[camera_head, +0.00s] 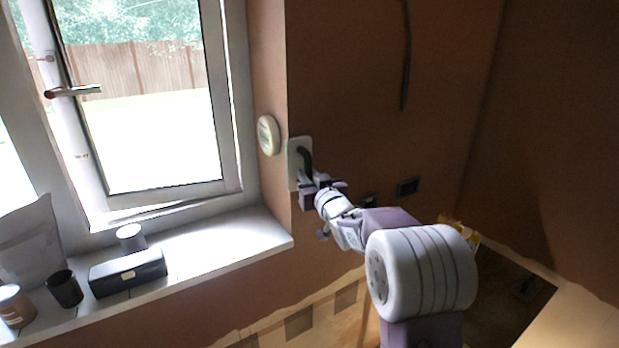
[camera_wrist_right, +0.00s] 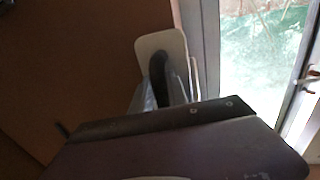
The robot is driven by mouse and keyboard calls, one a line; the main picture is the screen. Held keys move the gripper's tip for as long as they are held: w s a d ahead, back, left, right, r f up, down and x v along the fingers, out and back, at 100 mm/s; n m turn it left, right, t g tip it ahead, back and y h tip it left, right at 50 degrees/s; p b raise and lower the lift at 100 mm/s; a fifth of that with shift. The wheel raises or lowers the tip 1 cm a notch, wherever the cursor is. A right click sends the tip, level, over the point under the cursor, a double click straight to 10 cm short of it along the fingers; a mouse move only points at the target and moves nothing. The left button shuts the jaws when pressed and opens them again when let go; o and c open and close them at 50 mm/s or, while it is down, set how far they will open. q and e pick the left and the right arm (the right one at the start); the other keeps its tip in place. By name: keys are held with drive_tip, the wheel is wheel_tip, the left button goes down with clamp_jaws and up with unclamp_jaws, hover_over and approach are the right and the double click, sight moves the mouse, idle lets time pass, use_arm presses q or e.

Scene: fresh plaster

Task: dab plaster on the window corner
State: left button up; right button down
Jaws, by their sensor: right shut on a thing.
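My right gripper (camera_head: 322,188) is shut on the dark handle of a plastering trowel (camera_head: 294,157) with a pale flat plate. The plate is upright at the corner where the brown wall (camera_head: 350,90) meets the window reveal (camera_head: 268,60). I cannot tell whether it touches the wall. In the right wrist view, the trowel (camera_wrist_right: 152,45) shows beyond the purple gripper body, with its dark handle curving down; the fingertips are mostly hidden there. The window (camera_head: 150,100) stands to the left. No plaster can be made out on the plate. My left gripper is not in view.
The white sill (camera_head: 210,250) holds a black box (camera_head: 128,274), a dark cup (camera_head: 64,290), a jar (camera_head: 14,306), a white-topped container (camera_head: 130,238) and a grey bag (camera_head: 28,240). A round pale device (camera_head: 268,135) is on the reveal. A dark wall socket (camera_head: 407,187) and hanging cable (camera_head: 406,60) are right.

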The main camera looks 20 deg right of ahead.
wheel_tip(320, 180, down, 16)
drive_tip(key=b, duration=1.6)
drive_tip(key=shift+w, duration=0.1)
drive_tip(key=shift+r+p, duration=1.7)
drive_tip(key=shift+r, duration=0.45)
drive_tip(key=shift+r, duration=0.1)
wheel_tip(320, 180, up, 8)
drive_tip(key=p, duration=0.6)
drive_tip(key=shift+p, duration=0.3)
wheel_tip(320, 180, up, 4)
drive_tip(key=p, duration=0.3)
wheel_tip(320, 180, down, 17)
drive_tip(key=b, duration=1.5)
drive_tip(key=shift+r, duration=0.3)
